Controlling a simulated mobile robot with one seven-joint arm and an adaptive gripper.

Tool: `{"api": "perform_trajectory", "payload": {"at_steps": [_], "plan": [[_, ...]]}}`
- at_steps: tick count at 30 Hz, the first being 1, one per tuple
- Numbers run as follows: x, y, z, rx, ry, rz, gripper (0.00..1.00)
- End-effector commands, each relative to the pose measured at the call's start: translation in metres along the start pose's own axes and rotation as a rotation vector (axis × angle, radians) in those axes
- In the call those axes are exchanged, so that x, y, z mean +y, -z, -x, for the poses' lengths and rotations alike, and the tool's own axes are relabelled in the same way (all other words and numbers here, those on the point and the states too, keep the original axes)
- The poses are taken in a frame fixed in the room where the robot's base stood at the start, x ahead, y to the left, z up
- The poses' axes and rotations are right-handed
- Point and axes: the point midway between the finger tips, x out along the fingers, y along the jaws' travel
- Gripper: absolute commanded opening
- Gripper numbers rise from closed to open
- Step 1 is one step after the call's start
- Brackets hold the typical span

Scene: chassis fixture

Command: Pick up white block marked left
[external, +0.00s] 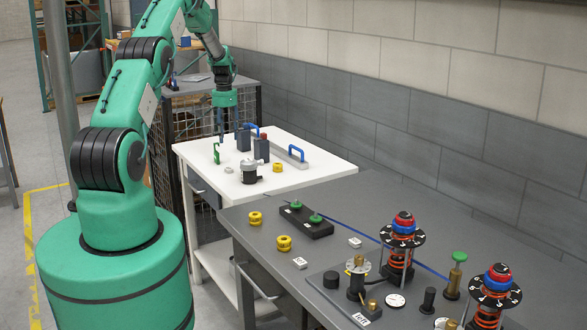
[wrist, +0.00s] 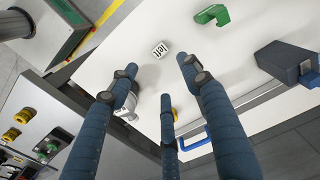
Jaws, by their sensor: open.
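The white block marked left (wrist: 160,49) lies on the white table with its lettered face toward the wrist camera. It is ahead of my fingertips in the wrist view, apart from them, with nothing between the fingers. A tiny white piece on the table in the external view (external: 228,170) looks like the same block, but its marking is too small to read there. My gripper (wrist: 157,72) has its three dark blue fingers spread, open and empty. In the external view my gripper (external: 222,125) hangs pointing down above the far part of the white table.
Near the block are a green bracket (wrist: 212,14), a grey block (wrist: 287,60), a grey-white fitting (external: 249,170) and a yellow ring (external: 277,167). The grey table (external: 230,215) in front holds dial posts and several small parts. A brick wall bounds the right.

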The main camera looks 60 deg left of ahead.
Motion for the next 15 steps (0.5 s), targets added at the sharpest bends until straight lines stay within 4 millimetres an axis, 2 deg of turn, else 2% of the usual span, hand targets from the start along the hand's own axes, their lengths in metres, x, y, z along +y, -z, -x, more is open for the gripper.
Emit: {"api": "perform_trajectory", "payload": {"at_steps": [9, 15], "plan": [[0.0, 0.0, -0.001, 0.0, 0.0, 0.0, 0.48], [0.001, -0.001, -0.016, -0.002, -0.002, 0.0, 0.48]]}}
